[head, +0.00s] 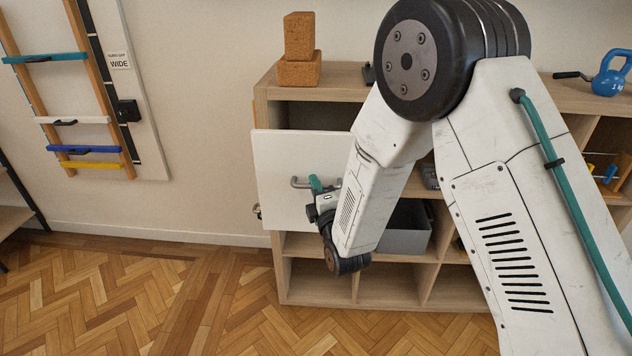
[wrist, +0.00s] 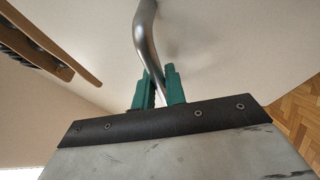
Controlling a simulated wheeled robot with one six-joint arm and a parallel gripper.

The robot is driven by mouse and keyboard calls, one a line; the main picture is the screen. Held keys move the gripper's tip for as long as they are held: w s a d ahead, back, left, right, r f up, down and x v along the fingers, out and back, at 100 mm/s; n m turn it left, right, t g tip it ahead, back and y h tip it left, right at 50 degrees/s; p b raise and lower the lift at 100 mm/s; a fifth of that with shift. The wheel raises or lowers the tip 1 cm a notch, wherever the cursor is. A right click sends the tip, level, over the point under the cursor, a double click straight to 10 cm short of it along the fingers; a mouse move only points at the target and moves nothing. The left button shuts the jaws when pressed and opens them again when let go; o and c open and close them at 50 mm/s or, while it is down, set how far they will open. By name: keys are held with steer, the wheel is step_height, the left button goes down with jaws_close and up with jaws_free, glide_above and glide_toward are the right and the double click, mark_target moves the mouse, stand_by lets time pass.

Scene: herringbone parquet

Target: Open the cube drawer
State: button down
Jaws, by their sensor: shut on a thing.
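The cube drawer has a plain white front (head: 275,165) at the left end of the wooden shelf unit. The front stands out from the unit, and a dark gap shows above its top edge. Its grey metal bar handle (head: 298,182) also shows in the wrist view as a curved bar (wrist: 146,35). My gripper (head: 318,185) is at the handle. In the wrist view its teal fingers (wrist: 160,88) are shut on the bar, one on each side. My arm hides the right part of the drawer front, and the drawer's inside is not visible.
Cork blocks (head: 299,72) stand stacked on the shelf unit's top (head: 345,78). A grey bin (head: 405,230) sits in a lower compartment. A blue kettlebell (head: 610,75) is at the top right. Wall bars (head: 75,100) hang at left. The parquet (head: 150,295) in front is clear.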

steer(key=shift+s+d, duration=0.1)
steer(key=shift+s, duration=0.6)
steer(key=c, duration=1.7)
jaws_free()
steer(key=shift+c, duration=0.2)
steer(key=v, duration=0.7)
steer(key=shift+s+f, duration=0.15)
steer(key=shift+s, duration=0.25)
